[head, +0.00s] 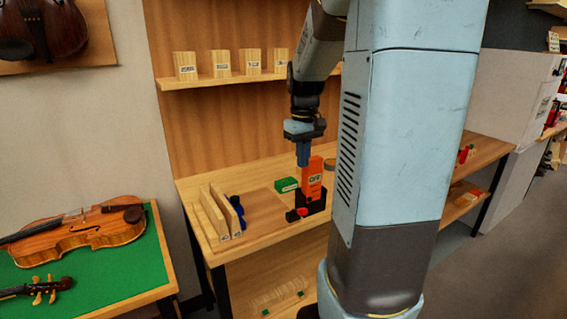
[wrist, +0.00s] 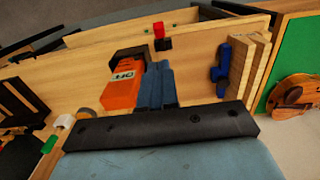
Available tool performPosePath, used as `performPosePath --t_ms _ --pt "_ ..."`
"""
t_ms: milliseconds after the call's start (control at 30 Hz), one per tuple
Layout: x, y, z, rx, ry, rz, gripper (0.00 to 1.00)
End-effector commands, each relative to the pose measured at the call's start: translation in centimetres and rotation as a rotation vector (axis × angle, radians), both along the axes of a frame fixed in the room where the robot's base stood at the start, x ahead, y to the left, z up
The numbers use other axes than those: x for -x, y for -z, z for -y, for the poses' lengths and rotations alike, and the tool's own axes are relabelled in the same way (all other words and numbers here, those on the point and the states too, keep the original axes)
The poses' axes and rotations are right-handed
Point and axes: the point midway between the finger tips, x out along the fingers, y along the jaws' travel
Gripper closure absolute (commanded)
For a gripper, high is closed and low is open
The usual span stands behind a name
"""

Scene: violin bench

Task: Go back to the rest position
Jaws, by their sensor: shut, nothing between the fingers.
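My gripper (head: 303,154) is shut with nothing between its blue fingers, pointing down over the wooden bench (head: 262,202). In the wrist view its fingers (wrist: 157,82) show just beside an orange block marked "OFF" (wrist: 122,92). In the head view the orange block (head: 313,172) stands upright in a black holder (head: 314,204), a little to the right of the fingertips. I cannot tell whether the fingers touch it. My arm column covers part of the bench's right side.
A red-topped piece (head: 296,214) is in front. Wooden boards (head: 213,215) and a blue tool (head: 238,214) stand at left. Labelled blocks (head: 221,63) line the shelf above. A violin (head: 75,235) lies on a green table.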

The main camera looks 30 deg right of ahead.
Motion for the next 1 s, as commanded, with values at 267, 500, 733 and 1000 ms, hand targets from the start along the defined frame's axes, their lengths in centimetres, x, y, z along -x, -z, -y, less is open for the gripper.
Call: performPosePath --t_ms 267,500,733,1000 --pt "0.2 -0.5 -0.5 0.002 -0.002 0.01 1.0" --pt "2.6 -2.9 -4.3 0.012 -0.002 0.104 1.0" --pt "6.2 -5.0 -8.7 0.017 0.003 0.222 1.0" --pt "10.8 -6.4 -13.0 0.013 0.014 0.359 1.0"
